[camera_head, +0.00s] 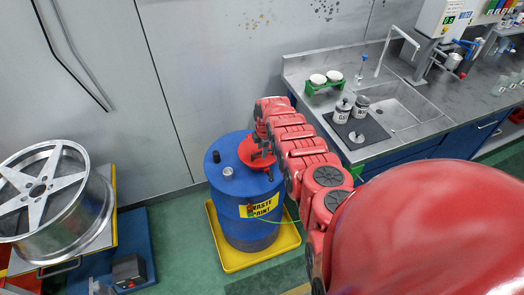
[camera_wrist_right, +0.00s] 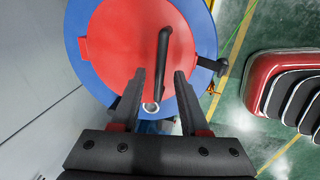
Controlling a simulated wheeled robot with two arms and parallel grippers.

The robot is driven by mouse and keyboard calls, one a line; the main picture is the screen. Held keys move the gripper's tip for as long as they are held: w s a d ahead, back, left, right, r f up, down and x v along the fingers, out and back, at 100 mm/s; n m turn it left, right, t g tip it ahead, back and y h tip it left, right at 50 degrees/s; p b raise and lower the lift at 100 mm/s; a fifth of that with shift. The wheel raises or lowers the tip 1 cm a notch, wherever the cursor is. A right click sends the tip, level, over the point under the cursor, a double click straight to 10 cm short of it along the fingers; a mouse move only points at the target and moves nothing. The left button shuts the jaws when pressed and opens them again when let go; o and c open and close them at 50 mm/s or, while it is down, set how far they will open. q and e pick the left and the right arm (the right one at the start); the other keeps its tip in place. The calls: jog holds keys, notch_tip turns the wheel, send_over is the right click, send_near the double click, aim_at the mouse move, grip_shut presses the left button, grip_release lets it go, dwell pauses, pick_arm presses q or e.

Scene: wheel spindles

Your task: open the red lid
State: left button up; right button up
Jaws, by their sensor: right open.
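The red lid (camera_head: 248,157) sits on top of a blue barrel (camera_head: 246,205) labelled "WASTE PAINT". In the right wrist view the round red lid (camera_wrist_right: 112,45) lies on the blue barrel top (camera_wrist_right: 78,62), with a dark bar handle (camera_wrist_right: 162,52) standing out from it. My right gripper (camera_wrist_right: 160,77) is open, with its fingers on either side of the lower end of the handle. I cannot tell if they touch it. In the head view my right arm reaches over the lid and hides part of it. My left gripper is not in view.
The barrel stands in a yellow tray (camera_head: 233,262) close to the grey wall. A silver wheel (camera_head: 62,208) is at the left. A counter with a sink (camera_head: 405,108), cups and jars is at the right. Green floor shows between.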

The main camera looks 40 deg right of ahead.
grip_shut()
dwell(1.4)
